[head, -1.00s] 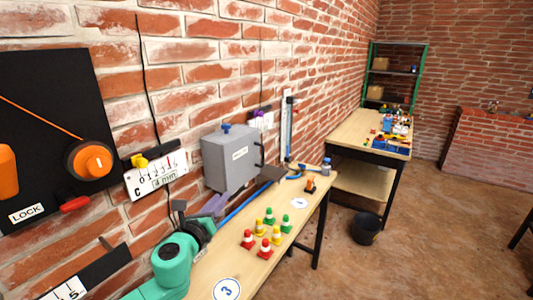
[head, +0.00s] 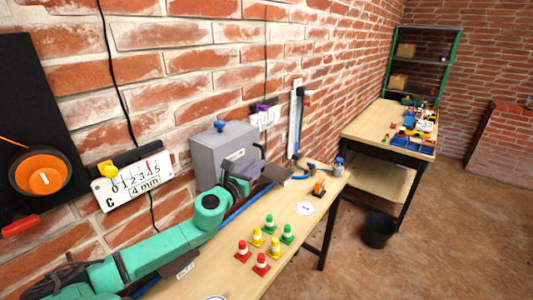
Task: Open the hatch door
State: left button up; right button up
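The hatch is a grey metal box (head: 218,150) on the brick wall, with a blue knob on top and a label on its front. Its door looks shut. Its black handle, on the right side of the front, is now mostly hidden behind my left gripper. My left gripper (head: 259,162), on the green arm, is at the lower right of the box front, by the handle. Its purple and dark fingers overlap the box edge; I cannot tell whether they touch or close on the handle. My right gripper is not in view.
A wooden bench (head: 240,238) below the box holds several small cones (head: 267,241), a blue-handled tool and a blue bottle (head: 338,166). A counter plate (head: 135,183) and an orange dial (head: 42,179) are on the wall at left. A black bucket (head: 377,230) stands on the floor.

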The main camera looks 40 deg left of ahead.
aim_at(263, 157)
pick_arm(q)
jog(key=p+x, duration=0.1)
jog(key=x, duration=0.6)
jog(key=shift+w+a, duration=0.1)
jog(key=shift+w, duration=0.3)
jog(key=shift+w+f, duration=0.2)
jog(key=shift+w, duration=0.15)
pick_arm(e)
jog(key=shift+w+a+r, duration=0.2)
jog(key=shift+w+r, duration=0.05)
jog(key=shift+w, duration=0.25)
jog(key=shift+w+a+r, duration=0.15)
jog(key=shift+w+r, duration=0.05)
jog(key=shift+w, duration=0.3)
pick_arm(q)
grip_shut()
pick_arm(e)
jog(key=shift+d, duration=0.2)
